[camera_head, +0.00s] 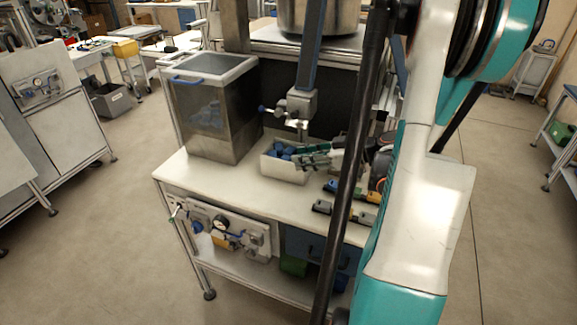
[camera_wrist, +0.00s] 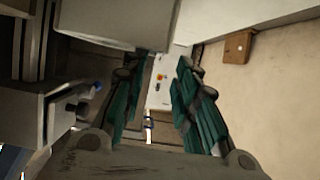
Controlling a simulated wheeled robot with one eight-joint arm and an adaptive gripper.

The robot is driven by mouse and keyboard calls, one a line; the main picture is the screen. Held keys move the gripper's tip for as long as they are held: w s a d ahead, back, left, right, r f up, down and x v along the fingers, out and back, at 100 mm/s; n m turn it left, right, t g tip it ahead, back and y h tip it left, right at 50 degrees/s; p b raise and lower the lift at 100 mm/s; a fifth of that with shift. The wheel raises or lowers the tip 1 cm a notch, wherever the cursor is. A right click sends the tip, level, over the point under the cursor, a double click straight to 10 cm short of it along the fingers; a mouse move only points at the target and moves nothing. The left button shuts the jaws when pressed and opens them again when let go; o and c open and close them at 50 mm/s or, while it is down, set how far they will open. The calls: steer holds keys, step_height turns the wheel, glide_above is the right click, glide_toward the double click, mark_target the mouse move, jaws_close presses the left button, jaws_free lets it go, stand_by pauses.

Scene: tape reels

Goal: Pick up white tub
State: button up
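The white tub (camera_head: 284,174) stands on the white bench in the head view, with several blue pieces in it. My gripper (camera_head: 302,155) has green fingers that point left, at the tub's right end. They overlap the tub's right rim in the picture; I cannot tell whether they touch it. In the wrist view my gripper (camera_wrist: 158,92) shows its two fingers apart, with a clear gap and nothing held between them. A large pale shape fills the top of the wrist view; I cannot tell whether it is the tub.
A tall clear-sided bin (camera_head: 213,110) stands left of the tub on the bench (camera_head: 205,178). A metal dispenser head (camera_head: 301,102) with a blue knob hangs just above the tub. Small coloured parts (camera_head: 345,213) lie at the bench's front right. Bare bench lies in front of the tub.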

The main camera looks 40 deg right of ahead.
mark_target(282, 160)
steer(key=b+x, duration=0.2)
steer(key=x, duration=0.6)
steer(key=shift+f, duration=0.15)
steer(key=shift+c, duration=0.6)
jaws_close()
